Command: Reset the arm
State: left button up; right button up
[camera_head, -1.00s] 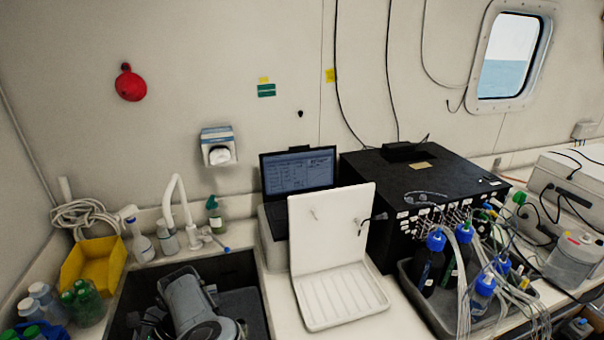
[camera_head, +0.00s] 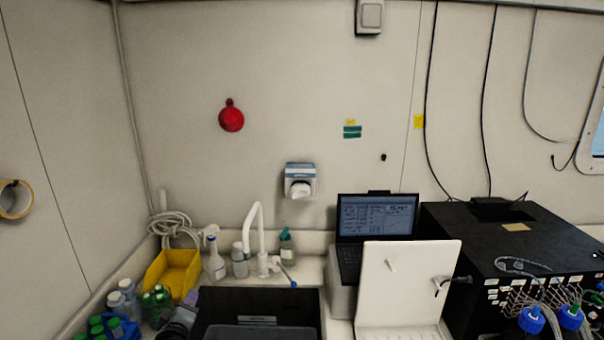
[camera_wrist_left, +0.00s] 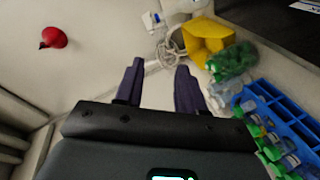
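My left gripper (camera_head: 191,297) shows only in part at the bottom edge of the head view, beside the left edge of the dark sink. In the left wrist view its two dark purple fingers (camera_wrist_left: 159,66) stand apart with nothing between them. Most of the left arm is below the head view's frame. My right arm and gripper are not in view.
Near the left gripper are a yellow bin (camera_head: 172,271), green-capped bottles (camera_head: 157,303) and a blue rack (camera_wrist_left: 275,120). A white faucet (camera_head: 258,240) stands behind the dark sink (camera_head: 258,304). A laptop (camera_head: 377,218), a white stand (camera_head: 408,285) and a black box (camera_head: 525,240) are further right.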

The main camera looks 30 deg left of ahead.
pick_arm(q)
jog(key=s+d+f+m+g+h, duration=0.1)
jog(key=s+d+f+m+h, duration=0.3)
jog(key=d, duration=0.5)
jog(key=s+d+f+m+g+h, duration=0.2)
jog(key=d+f+m, duration=0.4)
jog(key=d+m, duration=0.15)
jog(key=s+d+f+m+g+h, duration=0.1)
jog(key=s+d+f+m+h, duration=0.3)
jog(key=d, duration=0.6)
jog(key=s+d+f+m+g+h, duration=0.1)
jog(key=s+d+f+m+g, duration=0.35)
jog(key=s+d+m, duration=0.4)
notch_tip(320, 180, down, 35)
jog(key=n+b, duration=0.2)
jog(key=b, duration=3.3)
jog(key=w+r+p+v, duration=0.1)
jog(key=w+p+v, duration=0.2)
jog(key=p+v, duration=1.2)
jog(key=w+d+p+v, duration=0.1)
jog(key=w+p+v, duration=0.3)
jog(key=p+v, duration=1.1)
jog(key=shift+a+r+t+p, duration=0.2)
jog(key=shift+r+t+p, duration=0.25)
jog(key=shift+r+p, duration=0.2)
